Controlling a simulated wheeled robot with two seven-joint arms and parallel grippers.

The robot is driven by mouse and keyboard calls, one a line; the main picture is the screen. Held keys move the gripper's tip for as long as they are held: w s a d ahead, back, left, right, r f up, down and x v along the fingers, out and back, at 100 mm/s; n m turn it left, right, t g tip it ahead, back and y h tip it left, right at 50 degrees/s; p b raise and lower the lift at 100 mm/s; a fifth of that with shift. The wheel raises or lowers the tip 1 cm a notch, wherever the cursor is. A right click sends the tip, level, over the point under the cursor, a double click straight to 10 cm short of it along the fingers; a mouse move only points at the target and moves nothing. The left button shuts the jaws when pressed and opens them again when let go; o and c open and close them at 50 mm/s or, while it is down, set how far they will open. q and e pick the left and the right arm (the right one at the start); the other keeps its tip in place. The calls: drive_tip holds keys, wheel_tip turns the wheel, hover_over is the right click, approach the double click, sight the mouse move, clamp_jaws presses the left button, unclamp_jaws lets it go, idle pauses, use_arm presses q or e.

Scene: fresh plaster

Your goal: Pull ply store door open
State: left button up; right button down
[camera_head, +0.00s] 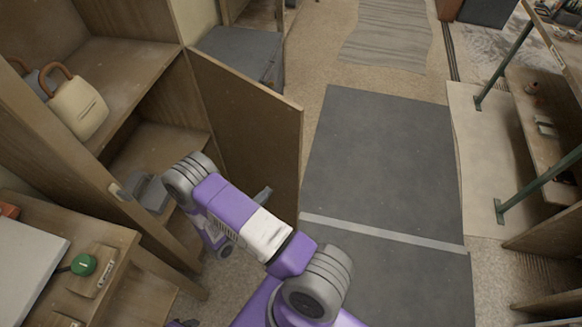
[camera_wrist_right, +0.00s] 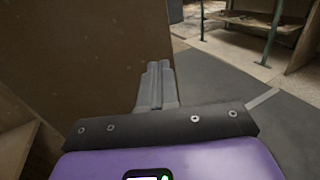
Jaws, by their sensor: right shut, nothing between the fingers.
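The ply store door (camera_head: 255,120) is a brown panel standing well open, swung out from the far side of the wooden cabinet (camera_head: 130,75). Its free edge points toward the grey floor mat. My right arm reaches across in front of the cabinet opening. My right gripper (camera_head: 265,194) is shut and empty, low beside the door face turned toward me, mostly hidden behind my arm. In the right wrist view the closed grey fingers (camera_wrist_right: 157,82) overlap the door (camera_wrist_right: 75,60) near its free edge; I cannot tell whether they touch it. My left gripper is out of view.
The dark mat (camera_head: 385,150) and floor right of the door are clear. A cream object with a brown loop handle (camera_head: 78,108) sits on a cabinet shelf. A wooden unit with a green knob (camera_head: 83,264) stands at lower left. A green-legged bench (camera_head: 545,125) stands right.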

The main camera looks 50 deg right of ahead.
sight(294, 164)
drive_tip(key=d, duration=0.4)
drive_tip(key=d+b, duration=0.1)
drive_tip(key=d, duration=0.4)
drive_tip(key=d+b, duration=0.1)
drive_tip(key=d, duration=0.3)
drive_tip(key=shift+s+d, duration=0.2)
drive_tip(key=shift+s, duration=0.1)
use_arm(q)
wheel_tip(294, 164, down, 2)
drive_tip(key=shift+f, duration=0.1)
